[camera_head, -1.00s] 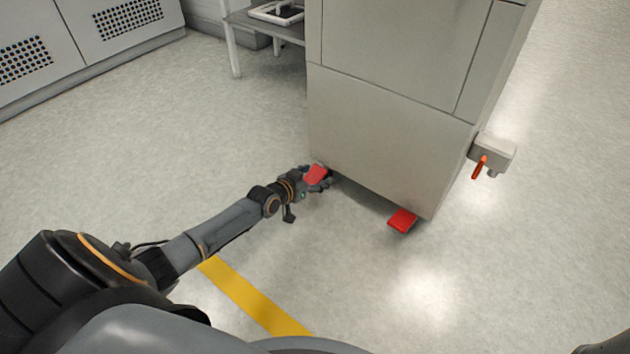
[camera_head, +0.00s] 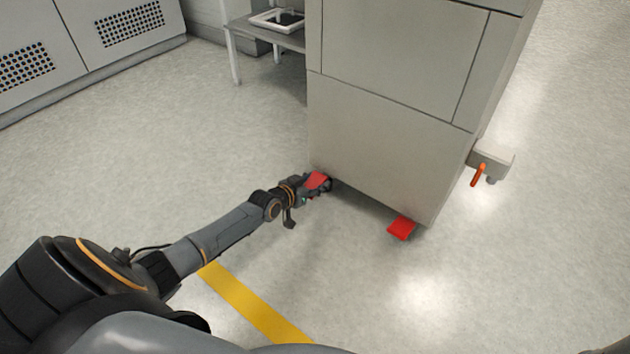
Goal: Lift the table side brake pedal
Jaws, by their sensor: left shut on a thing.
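A red brake pedal (camera_head: 316,180) sticks out low at the left bottom corner of the grey cabinet (camera_head: 385,140), on the side with the small table. My left gripper (camera_head: 322,185) is at this pedal, with its fingers around it and shut on it. The fingers partly hide the pedal's edges. A second red pedal (camera_head: 401,228) sticks out at the cabinet's right bottom corner, apart from my gripper. My right gripper is not in view.
A small grey table (camera_head: 262,34) with a white-framed tray (camera_head: 277,20) stands behind the cabinet's left. A box with an orange-red handle (camera_head: 479,174) juts from the cabinet's right side. A yellow stripe (camera_head: 250,304) marks otherwise clear floor.

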